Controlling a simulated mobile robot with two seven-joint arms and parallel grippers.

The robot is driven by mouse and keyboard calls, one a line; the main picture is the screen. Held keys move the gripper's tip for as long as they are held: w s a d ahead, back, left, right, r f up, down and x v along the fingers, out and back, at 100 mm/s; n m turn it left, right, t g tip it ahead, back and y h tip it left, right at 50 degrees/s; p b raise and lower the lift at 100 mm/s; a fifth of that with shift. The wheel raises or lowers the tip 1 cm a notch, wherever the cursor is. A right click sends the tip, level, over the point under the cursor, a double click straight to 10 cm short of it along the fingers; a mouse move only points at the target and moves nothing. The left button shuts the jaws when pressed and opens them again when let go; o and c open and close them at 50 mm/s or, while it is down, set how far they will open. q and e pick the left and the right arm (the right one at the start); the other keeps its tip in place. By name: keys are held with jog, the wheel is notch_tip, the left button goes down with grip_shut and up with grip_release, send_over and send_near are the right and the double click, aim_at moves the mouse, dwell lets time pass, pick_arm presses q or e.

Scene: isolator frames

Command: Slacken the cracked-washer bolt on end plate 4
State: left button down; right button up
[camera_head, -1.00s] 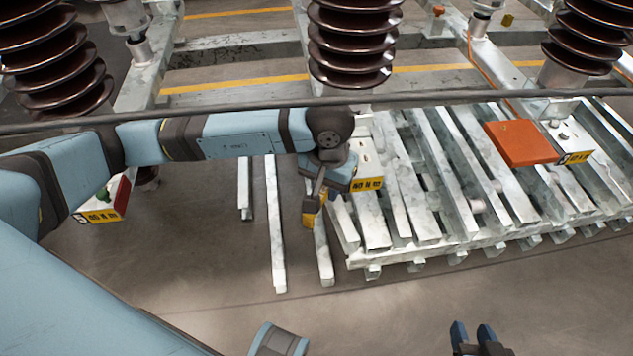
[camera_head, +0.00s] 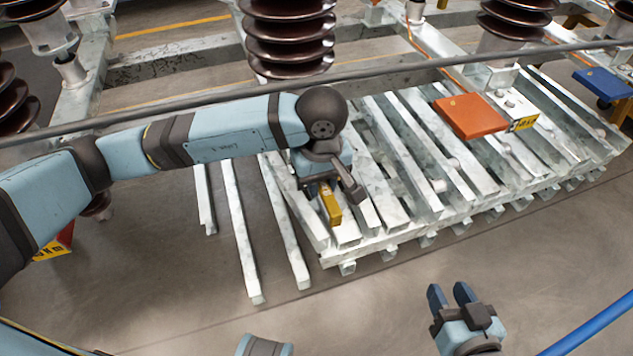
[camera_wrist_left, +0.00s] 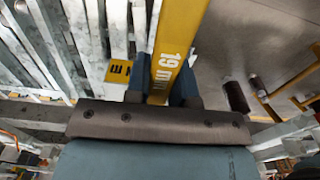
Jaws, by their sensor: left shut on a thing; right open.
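My left gripper (camera_head: 325,188) is shut on a yellow 19 mm tool (camera_head: 331,207), which hangs over the front left of the metal rack. The tool also shows in the left wrist view (camera_wrist_left: 178,45), held between the fingers; its far end is out of frame. My right gripper (camera_head: 452,297) is open and empty over bare floor at the front. A white end plate with a yellow label (camera_head: 524,122) sits at the right, partly behind an orange block. I cannot read which plate is number 4. The cracked-washer bolt cannot be made out.
The slatted metal rack (camera_head: 385,225) fills the centre and right. The orange block (camera_head: 470,116) rests on it. Brown ribbed insulators (camera_head: 290,40) stand behind, with a dark bar (camera_head: 200,97) crossing in front. A blue object (camera_head: 605,84) is at far right. The front floor is clear.

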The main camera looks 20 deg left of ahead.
pick_arm(q)
jog(key=shift+r+p, duration=1.25)
jog(key=shift+r, duration=2.3)
jog(key=shift+a, duration=0.1)
